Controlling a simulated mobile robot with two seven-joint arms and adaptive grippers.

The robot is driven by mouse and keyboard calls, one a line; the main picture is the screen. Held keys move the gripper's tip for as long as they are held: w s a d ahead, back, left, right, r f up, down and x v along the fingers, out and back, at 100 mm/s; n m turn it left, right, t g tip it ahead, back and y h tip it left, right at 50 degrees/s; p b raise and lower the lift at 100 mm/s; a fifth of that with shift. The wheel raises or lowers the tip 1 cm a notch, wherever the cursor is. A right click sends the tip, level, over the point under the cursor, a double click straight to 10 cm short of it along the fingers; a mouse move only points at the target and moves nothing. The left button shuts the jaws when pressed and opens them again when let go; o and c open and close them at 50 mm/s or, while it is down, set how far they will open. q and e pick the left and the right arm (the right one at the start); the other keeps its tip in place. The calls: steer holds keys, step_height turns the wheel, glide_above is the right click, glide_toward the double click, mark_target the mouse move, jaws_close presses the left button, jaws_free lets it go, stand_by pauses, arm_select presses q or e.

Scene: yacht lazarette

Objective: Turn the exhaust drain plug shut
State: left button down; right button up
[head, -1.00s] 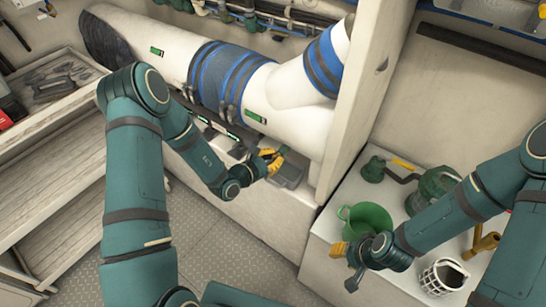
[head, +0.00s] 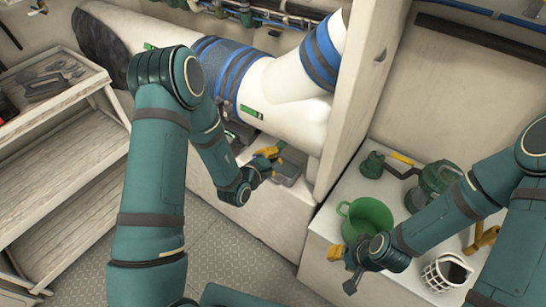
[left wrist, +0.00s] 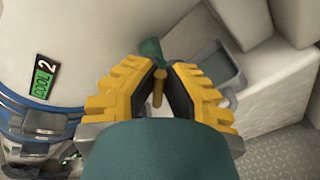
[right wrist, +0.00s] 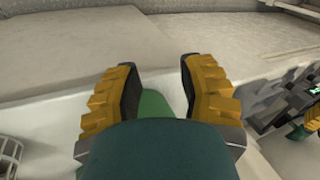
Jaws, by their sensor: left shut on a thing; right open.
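The drain plug shows in the left wrist view as a small brass stem (left wrist: 158,88) with a green part (left wrist: 151,50) beyond it, under the big white exhaust pipe (head: 292,98). My left gripper (head: 272,155) is shut on the plug, with the brass stem between its yellow fingers (left wrist: 158,76) in the left wrist view. In the head view the fingers hide most of the plug. How far the plug is turned cannot be told.
A grey tray (head: 290,172) lies just below the plug. A white partition (head: 362,95) stands between the pipe and bench. Wooden shelves (head: 70,160) are at left.

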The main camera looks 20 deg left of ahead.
arm_select(q)
steer(key=shift+f+m+y, duration=0.15)
steer(key=shift+m+y, duration=0.15)
steer(key=shift+m, duration=0.3)
steer(key=shift+m+t+p, duration=0.3)
steer(key=shift+m+p, duration=0.15)
steer(key=shift+m, duration=0.05)
steer(key=m+p, duration=0.1)
steer(key=p, duration=0.1)
steer(key=m+y+p, duration=0.1)
steer(key=p, duration=0.1)
steer(key=shift+f+m+t, duration=0.2)
steer(key=shift+m+t, duration=0.2)
steer(key=shift+y, duration=0.3)
steer(key=shift+p, duration=0.35)
steer(key=c, duration=1)
jaws_free()
steer(key=shift+f, duration=0.1)
steer(key=shift+d, duration=0.1)
